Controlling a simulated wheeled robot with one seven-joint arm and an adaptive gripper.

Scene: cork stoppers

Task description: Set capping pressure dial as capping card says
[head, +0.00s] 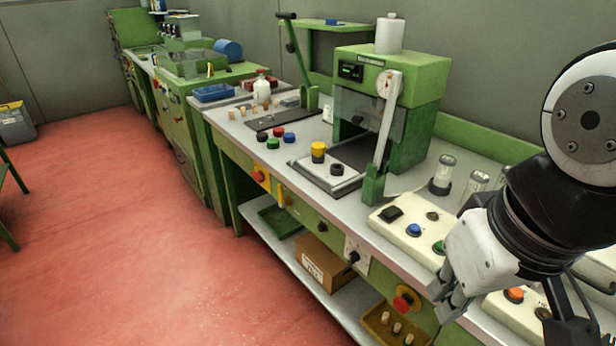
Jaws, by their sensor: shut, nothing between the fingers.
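My gripper (449,296) is in the right foreground, shut and empty, pointing down in front of the bench's front edge. I cannot tell which knob or gauge is the capping pressure dial. No readable capping card shows; a small white tag (328,115) is too small to read.
Glass cylinders (443,172) stand on the bench behind the control box. A yellow-topped part (318,151) and several coloured caps (272,142) are left of the press. A yellow tray (388,327) with corks sits below.

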